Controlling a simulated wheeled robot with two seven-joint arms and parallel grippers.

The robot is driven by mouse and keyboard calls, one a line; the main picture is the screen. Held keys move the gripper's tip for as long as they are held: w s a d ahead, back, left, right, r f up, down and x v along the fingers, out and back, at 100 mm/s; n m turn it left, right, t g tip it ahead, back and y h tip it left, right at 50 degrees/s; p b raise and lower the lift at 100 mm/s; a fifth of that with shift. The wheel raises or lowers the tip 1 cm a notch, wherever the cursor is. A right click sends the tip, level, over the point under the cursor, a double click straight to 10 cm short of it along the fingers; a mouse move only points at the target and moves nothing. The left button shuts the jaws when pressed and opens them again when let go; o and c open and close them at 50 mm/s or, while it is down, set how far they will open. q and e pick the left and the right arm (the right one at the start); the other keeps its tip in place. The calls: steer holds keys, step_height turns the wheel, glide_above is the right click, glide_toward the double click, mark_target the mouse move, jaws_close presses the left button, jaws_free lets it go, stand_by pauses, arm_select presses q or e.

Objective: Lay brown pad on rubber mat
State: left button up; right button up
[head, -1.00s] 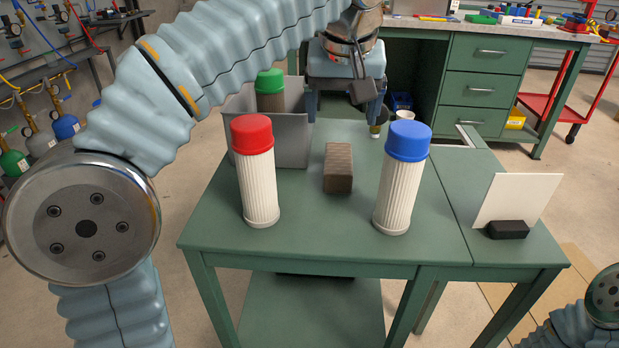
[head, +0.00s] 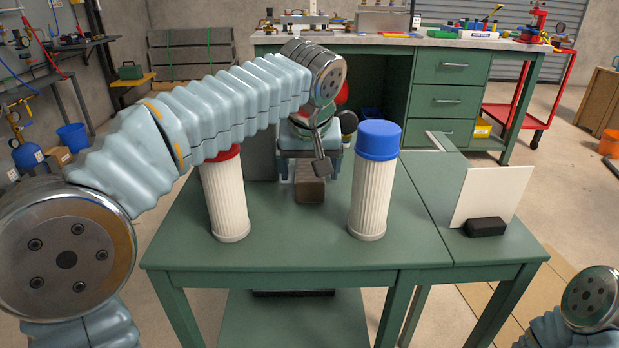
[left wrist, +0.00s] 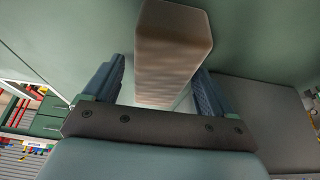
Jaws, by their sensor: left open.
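The brown pad (head: 309,189) is a small ribbed block lying on the green table (head: 290,245). It also shows in the left wrist view (left wrist: 172,50), between the fingers. My left gripper (head: 308,172) is open and stands over the far part of the pad, one finger on each side. In the left wrist view the left gripper (left wrist: 157,85) shows gaps between the pad and both fingers. I cannot make out the rubber mat for sure; a flat black thing (head: 292,293) lies on the shelf under the table. My right gripper is out of view.
A red-capped white filter (head: 226,200) stands left of the pad, partly behind my left arm. A blue-capped filter (head: 370,195) stands to the right. A white card (head: 490,193) in a black holder (head: 485,227) stands on the right-hand table. The table's front is clear.

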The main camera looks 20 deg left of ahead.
arm_select(q)
steer(key=shift+c, duration=0.3)
steer(key=c, duration=1.1)
steer(key=shift+r, duration=0.1)
